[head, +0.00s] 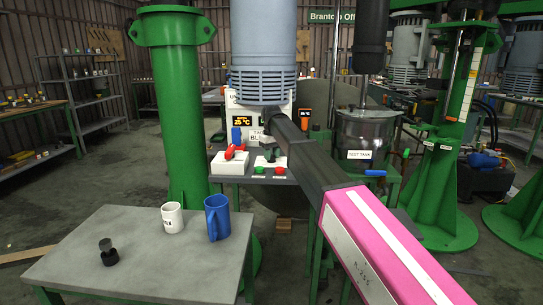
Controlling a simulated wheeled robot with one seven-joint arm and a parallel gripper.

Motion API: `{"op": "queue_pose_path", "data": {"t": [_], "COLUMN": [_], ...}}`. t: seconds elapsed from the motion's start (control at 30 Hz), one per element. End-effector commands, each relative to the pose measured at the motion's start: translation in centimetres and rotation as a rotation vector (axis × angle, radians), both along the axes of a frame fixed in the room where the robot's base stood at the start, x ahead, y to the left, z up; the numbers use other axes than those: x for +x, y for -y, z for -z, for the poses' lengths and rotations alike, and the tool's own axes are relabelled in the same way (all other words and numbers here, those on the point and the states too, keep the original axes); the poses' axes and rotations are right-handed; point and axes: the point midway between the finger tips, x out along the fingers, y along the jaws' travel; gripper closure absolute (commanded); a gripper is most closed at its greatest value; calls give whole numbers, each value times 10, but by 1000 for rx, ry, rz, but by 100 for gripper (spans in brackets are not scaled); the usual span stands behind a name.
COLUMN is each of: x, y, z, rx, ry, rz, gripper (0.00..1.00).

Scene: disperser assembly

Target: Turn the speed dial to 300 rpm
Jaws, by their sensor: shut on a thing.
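The speed dial (269,162) is on a small white plate on the console, between a red-handled white box and the panel's right edge. It is small and dark, and its pointer and setting cannot be read. My black and pink arm reaches in from the lower right. My gripper (270,154) is at its far end, small and dark over the dial, and looks shut on it. The fingers are hard to tell apart from the dial.
A green button (260,170) and a red button (280,170) lie just in front of the dial. The white box (230,164) is to its left, the test tank (362,135) to its right. A grey table (140,255) holds two mugs and a black object.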

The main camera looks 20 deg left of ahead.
Motion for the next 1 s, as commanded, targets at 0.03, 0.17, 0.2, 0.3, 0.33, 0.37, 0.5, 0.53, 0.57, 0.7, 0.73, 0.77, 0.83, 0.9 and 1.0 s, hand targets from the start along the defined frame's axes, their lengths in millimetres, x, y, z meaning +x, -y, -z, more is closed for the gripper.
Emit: {"op": "queue_pose_path", "data": {"t": [0.03, 0.17, 0.2, 0.3, 0.33, 0.37, 0.5, 0.53, 0.57, 0.7, 0.73, 0.77, 0.83, 0.9, 1.0], "x": [0, 0, 0, 0, 0, 0, 0, 0, 0, 1, 1, 1, 1, 1, 1], "y": [0, 0, 0, 0, 0, 0, 0, 0, 0, -1, -1, -1, -1, -1, -1], "z": [0, 0, 0, 0, 0, 0, -1, -2, -4, -20, -25, -31, -44, -58, -76], "rx": [1, 1, 1, 1, 1, 1, 1, 1, 1, 1, 2, 2, 1, 2, 2], "ry": [1, 1, 1, 1, 1, 1, 1, 1, 1, 2, 3, 3, 2, 3, 1], "rz": [0, 1, 1, 1, 1, 1, 1, 1, 1, 1, 1, 1, 1, 1, 1], "gripper": [89, 52, 40, 40, 40, 40, 40, 40, 40, 40, 40, 40, 40, 40, 40]}}
